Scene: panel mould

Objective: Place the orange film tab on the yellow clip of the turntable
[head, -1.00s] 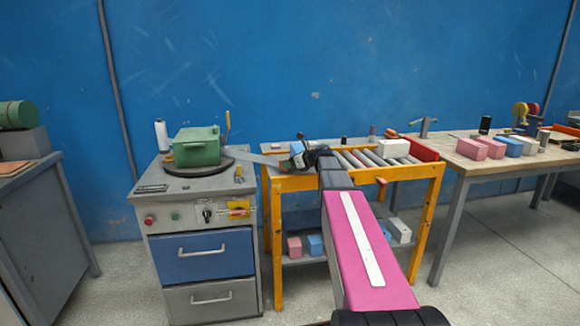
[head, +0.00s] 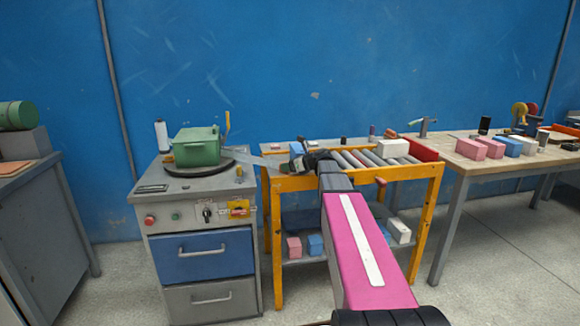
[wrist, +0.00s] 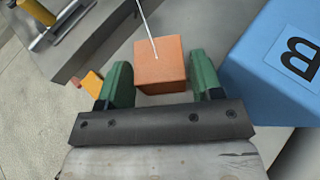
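The orange film tab (wrist: 160,62) is a block between the two green fingers of my gripper (wrist: 162,80), which look closed on its sides. A thin pale line, the film seen edge-on, runs up from it in the wrist view. In the head view the film (head: 262,162) stretches from the turntable (head: 194,168) to my gripper (head: 302,162), above the gap between cabinet and orange table. The tab is not clear there. A green box (head: 196,147) stands on the turntable. A yellow upright piece (head: 227,121), seemingly the clip, stands behind the box; its lower end is hidden.
A blue block marked B (wrist: 285,65) is close right of my gripper. A short yellow post (wrist: 38,10) stands on the grey cabinet top (head: 215,190). The orange table (head: 280,183) carries rollers and a white block (head: 393,148).

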